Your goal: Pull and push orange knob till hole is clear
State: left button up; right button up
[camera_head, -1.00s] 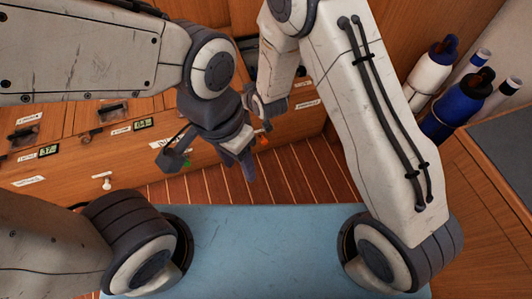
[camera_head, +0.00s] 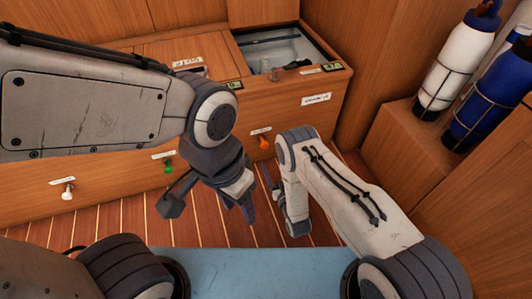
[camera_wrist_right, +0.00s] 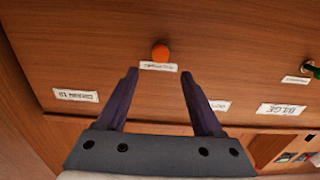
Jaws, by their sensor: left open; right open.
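The orange knob (camera_head: 264,142) sticks out of the wooden cabinet front below a small label. It also shows in the right wrist view (camera_wrist_right: 160,52), just beyond and between my right fingertips (camera_wrist_right: 160,75). My right gripper (camera_head: 269,178) is open, empty and apart from the knob; its arm hides much of it in the head view. My left gripper (camera_head: 210,207) is open and empty, lower and to the left of the knob. A rectangular opening (camera_head: 270,60) in the cabinet top has greyish contents that I cannot make out.
A green knob (camera_head: 168,166) and a white knob (camera_head: 68,191) are on the same front, farther left. White and blue bottles (camera_head: 447,62) stand at the right. A blue surface (camera_head: 250,262) lies nearest me, with slatted floor (camera_head: 120,217) between.

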aim_at(265, 147)
jog(key=b+x, duration=0.4)
jog(key=x, duration=0.3)
jog(key=shift+w+f, duration=0.2)
jog(key=shift+w+a+r, duration=0.15)
jog(key=shift+w+a, duration=0.1)
jog(key=shift+w, duration=0.35)
grip_shut()
dwell(0.6)
